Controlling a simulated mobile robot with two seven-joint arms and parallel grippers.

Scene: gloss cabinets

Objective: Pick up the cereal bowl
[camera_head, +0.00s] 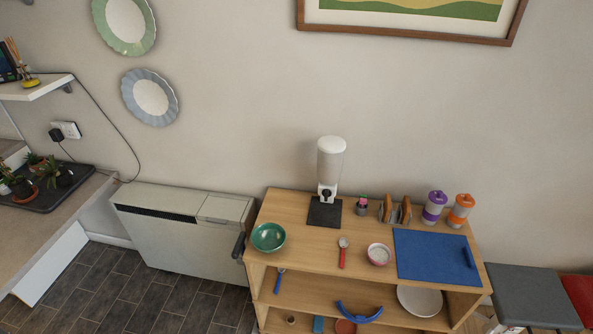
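A green bowl (268,237) stands upright at the left end of the top of a wooden shelf unit (305,254). A small pink bowl (380,255) with pale contents stands right of the middle of the same top. I cannot tell which of these is the cereal bowl. A larger whitish bowl or dish (420,299) sits on the shelf below, partly hidden by the top. Neither of my grippers is in view.
A dispenser (330,165) stands on a dark mat at the back. A red-handled scoop (343,253) lies between the bowls. A blue mat (430,254), toast rack (396,212) and two lidded jars (435,206) fill the right. A cream cabinet (175,230) stands left; tiled floor in front is clear.

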